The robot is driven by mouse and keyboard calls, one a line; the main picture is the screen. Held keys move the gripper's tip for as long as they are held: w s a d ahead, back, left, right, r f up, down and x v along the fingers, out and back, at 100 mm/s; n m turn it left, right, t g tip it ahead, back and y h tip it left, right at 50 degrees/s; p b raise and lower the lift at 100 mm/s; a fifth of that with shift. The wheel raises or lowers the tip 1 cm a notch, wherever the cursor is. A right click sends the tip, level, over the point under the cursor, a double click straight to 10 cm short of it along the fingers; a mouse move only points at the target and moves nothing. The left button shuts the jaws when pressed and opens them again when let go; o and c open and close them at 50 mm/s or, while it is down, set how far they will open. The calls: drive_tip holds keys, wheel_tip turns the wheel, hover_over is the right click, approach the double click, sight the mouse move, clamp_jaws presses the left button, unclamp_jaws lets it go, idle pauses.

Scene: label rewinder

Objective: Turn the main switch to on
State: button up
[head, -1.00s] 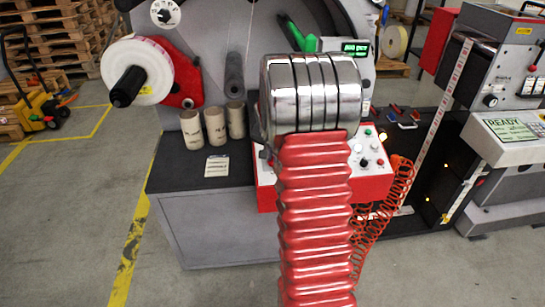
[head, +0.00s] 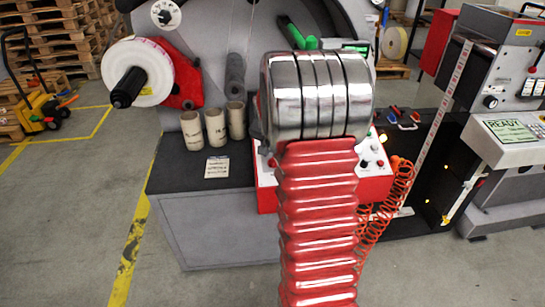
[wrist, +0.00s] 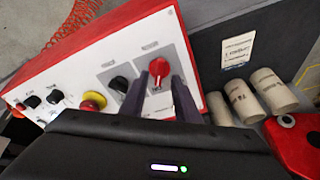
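A red rotary switch (wrist: 154,68) sits on a grey plate on the sloped white panel of a red control box (wrist: 104,49). It is likely the main switch; its label is too small to read. My gripper (wrist: 159,76) shows in the wrist view with its two dark fingers apart. The fingertips are on either side of the red switch, close to the panel; I cannot tell if they touch it. In the head view my arm hides the gripper and the switch, and part of the control box (head: 374,190) shows at right.
A black knob (wrist: 119,84), a red-and-yellow stop button (wrist: 93,101) and small black knobs share the panel. Cardboard cores (head: 215,128) and a paper label (head: 217,166) are on the dark table to the left. A coiled orange hose (head: 400,185) hangs at right.

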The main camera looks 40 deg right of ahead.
drive_tip(key=v, duration=1)
drive_tip(key=shift+r, duration=0.25)
drive_tip(key=shift+a, duration=0.1)
drive_tip(key=s+a+r+n+y, duration=0.1)
drive_tip(key=s+a+n, duration=0.3)
drive_tip(key=a, duration=0.7)
drive_tip(key=s+a+r+n+t+y, duration=0.1)
drive_tip(key=s+a+n, duration=0.3)
drive_tip(key=s+a, duration=0.5)
drive_tip(key=s+a+r+n+t+y, duration=0.1)
drive_tip(key=s+a+n, duration=0.4)
drive_tip(key=a, duration=0.8)
drive_tip(key=shift+s+a+r, duration=0.15)
drive_tip(key=shift+s+r, duration=0.75)
drive_tip(key=shift+s, duration=0.25)
